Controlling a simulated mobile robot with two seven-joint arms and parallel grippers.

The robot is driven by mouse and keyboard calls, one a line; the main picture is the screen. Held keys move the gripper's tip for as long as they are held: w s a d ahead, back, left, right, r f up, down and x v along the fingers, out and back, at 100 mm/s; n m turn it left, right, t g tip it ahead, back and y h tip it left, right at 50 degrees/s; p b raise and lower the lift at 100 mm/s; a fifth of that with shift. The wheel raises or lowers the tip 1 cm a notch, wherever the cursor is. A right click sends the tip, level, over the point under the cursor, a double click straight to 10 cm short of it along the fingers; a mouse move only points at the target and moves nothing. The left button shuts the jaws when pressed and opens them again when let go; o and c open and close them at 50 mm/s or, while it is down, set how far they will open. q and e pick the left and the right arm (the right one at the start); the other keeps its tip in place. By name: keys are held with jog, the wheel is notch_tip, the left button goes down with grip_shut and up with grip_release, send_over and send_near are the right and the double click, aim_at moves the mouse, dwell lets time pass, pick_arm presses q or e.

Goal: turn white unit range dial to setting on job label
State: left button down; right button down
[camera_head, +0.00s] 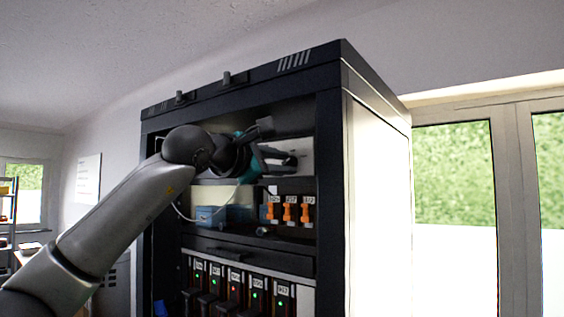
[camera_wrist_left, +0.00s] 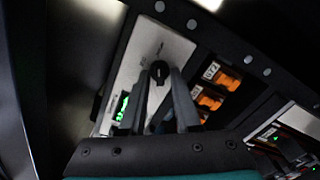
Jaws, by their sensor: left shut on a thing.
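The white unit (camera_wrist_left: 135,65) shows in the left wrist view as a pale slanted panel with a green lit readout (camera_wrist_left: 122,106). Its range dial (camera_wrist_left: 159,68) is a small black knob with dark marks above it, too small to read. My left gripper (camera_wrist_left: 159,76) has its two grey fingers on either side of the dial, shut on it. In the head view my left gripper (camera_head: 292,160) reaches into the upper bay of the cabinet; the dial is hidden there. I cannot make out a job label. My right gripper is not in view.
The black cabinet (camera_head: 331,180) frames the bay closely. Orange labelled modules (camera_head: 289,209) and a blue box (camera_head: 210,215) stand on the shelf below my gripper. A lower row of units (camera_head: 234,290) has green and red lights. Glass doors (camera_head: 453,180) are at the right.

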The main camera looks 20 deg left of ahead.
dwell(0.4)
pick_arm(q)
jog(key=c, duration=0.6)
grip_release()
jog(key=shift+s, duration=0.1)
jog(key=shift+s+a, duration=0.15)
jog(key=shift+s, duration=0.2)
jog(key=b+v, duration=0.5)
jog(key=v, duration=0.9)
jog(key=shift+s, duration=0.15)
